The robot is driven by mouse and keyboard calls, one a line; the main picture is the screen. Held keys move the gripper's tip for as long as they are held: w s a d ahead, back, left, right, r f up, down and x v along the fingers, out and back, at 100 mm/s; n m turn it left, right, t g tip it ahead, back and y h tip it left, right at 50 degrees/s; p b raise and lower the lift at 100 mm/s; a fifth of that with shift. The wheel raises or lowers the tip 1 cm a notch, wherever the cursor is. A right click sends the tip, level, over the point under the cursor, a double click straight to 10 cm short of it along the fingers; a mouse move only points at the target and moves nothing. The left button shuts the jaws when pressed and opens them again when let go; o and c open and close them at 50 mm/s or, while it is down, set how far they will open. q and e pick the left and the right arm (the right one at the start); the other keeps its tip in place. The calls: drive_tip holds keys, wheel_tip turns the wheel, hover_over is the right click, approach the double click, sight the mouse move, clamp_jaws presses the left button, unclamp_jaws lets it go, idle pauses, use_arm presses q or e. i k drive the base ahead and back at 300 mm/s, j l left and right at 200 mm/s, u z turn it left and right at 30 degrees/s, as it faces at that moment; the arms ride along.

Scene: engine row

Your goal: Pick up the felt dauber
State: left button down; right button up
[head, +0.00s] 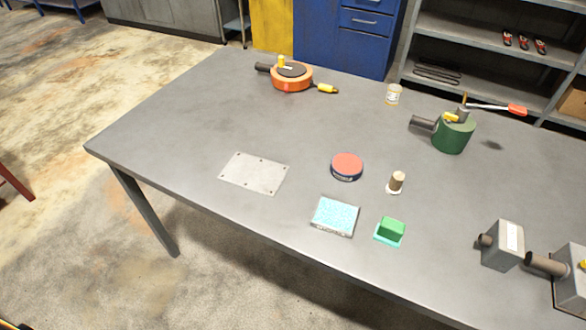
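The felt dauber (397,182) appears to be the small upright piece with a brown cylindrical handle and a pale round base. It stands on the grey table (200,120), right of a round tin with a red top (347,166) and above a green block on a teal base (390,231). Neither gripper shows in the head view, so their states are hidden.
A pale metal plate (254,173) and a speckled blue pad (335,215) lie nearby. A green pot-like device (453,135), an orange round device (292,77), a small can (393,95) and a grey box device (503,244) stand farther off. The table's left part is clear.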

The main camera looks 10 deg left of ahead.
sight(393, 188)
drive_tip(key=i+j+z, duration=0.15)
drive_tip(key=j+z, duration=0.3)
drive_tip(key=j, duration=0.15)
drive_tip(key=j+z, duration=0.45)
drive_tip(key=j, duration=0.2)
